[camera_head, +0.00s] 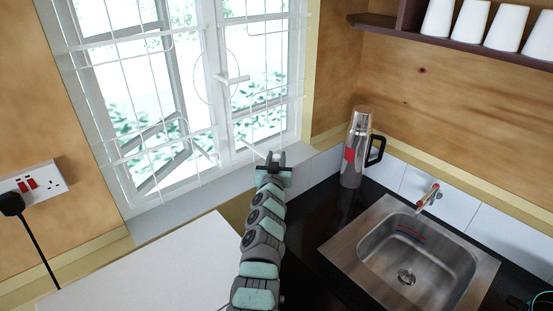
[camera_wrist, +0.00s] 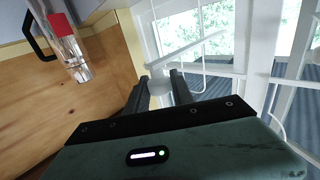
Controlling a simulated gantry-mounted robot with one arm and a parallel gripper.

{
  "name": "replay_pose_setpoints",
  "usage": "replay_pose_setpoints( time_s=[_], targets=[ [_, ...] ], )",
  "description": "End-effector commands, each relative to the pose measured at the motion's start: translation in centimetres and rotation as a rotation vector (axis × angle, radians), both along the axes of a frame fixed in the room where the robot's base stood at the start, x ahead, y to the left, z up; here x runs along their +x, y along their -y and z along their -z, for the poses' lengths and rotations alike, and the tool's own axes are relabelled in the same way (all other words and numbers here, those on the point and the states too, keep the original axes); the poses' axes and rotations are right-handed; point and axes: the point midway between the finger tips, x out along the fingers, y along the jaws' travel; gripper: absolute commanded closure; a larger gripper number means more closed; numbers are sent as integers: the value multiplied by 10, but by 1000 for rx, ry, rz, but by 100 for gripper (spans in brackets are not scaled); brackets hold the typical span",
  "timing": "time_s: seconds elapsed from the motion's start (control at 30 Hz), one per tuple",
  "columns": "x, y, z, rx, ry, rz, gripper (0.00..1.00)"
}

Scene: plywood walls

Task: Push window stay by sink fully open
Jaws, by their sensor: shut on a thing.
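The window stay (camera_head: 252,149) is a thin white bar at the lower part of the right-hand window, the one nearer the sink (camera_head: 415,255). My gripper (camera_head: 276,158) reaches up to the sill and is closed around the stay's near end. In the wrist view, the white stay (camera_wrist: 190,48) runs up and right from between the dark fingers of my gripper (camera_wrist: 159,84). The fingers partly hide its gripped end. The right window looks nearly in line with its frame in the head view; its exact opening angle is unclear.
White bars cross the window in front of the panes. The left window (camera_head: 165,150) stands open outward. A steel flask (camera_head: 358,140) with a black handle stands on the dark counter, right of my gripper; it also shows in the wrist view (camera_wrist: 70,50). A white worktop (camera_head: 150,270) lies left.

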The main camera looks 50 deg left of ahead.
Motion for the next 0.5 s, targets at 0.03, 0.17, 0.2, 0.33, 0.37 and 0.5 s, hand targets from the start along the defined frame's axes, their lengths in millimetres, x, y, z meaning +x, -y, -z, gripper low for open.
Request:
replay_pose_setpoints(
  time_s=[0.03,0.17,0.2,0.33,0.37,0.5],
  targets=[
    [0,0,0,0,0,0,94],
    [0,0,0,0,0,0,100],
    [0,0,0,0,0,0,100],
    [0,0,0,0,0,0,100],
    [0,0,0,0,0,0,100],
    [0,0,0,0,0,0,100]
  ],
)
